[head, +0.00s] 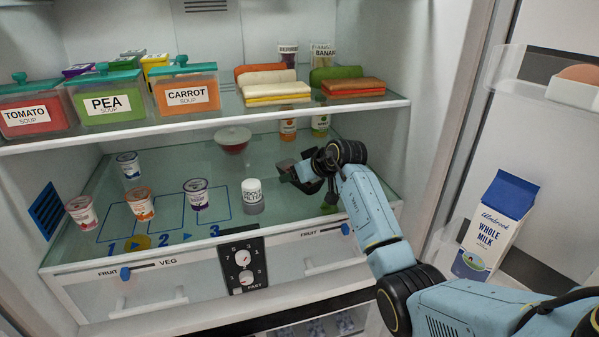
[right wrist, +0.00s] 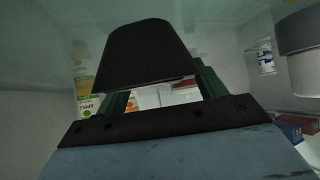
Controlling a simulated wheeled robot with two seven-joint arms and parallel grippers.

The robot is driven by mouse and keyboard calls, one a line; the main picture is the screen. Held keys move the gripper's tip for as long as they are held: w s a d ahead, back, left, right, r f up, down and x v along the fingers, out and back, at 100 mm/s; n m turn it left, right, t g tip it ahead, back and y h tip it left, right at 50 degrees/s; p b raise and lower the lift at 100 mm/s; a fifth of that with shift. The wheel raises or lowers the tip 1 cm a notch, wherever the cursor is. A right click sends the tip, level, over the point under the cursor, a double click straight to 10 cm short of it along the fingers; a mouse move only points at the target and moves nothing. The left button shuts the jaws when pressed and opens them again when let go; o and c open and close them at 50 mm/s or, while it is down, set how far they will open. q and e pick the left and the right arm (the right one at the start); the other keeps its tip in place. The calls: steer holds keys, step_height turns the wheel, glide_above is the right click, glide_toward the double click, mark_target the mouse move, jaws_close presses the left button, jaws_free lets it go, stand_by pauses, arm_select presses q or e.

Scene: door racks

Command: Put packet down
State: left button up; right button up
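My right gripper (head: 306,172) reaches in from the right, low over the glass lower shelf (head: 240,165), to the right of a white tub labelled as a filter. Dark parts hide its fingertips in the head view, and I cannot tell whether it holds a packet. In the right wrist view, a large dark block (right wrist: 145,55) covers the middle, with green finger-like parts on either side of a gap. A small red and white patch (right wrist: 183,88) shows in that gap, too small to identify. No packet is clearly visible. My left gripper is not in view.
Several yogurt pots (head: 197,194) stand on the lower shelf near numbered outlines. The filter tub (head: 252,190) and a red bowl (head: 233,140) are close to my right gripper. The upper shelf (head: 220,121) overhangs, with soup boxes (head: 186,90). A milk carton (head: 494,228) stands in the door.

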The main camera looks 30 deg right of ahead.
steer(key=shift+o, duration=0.5)
steer(key=shift+r, duration=0.2)
steer(key=v, duration=1.2)
steer(key=shift+p, duration=0.3)
steer(key=shift+f, duration=0.1)
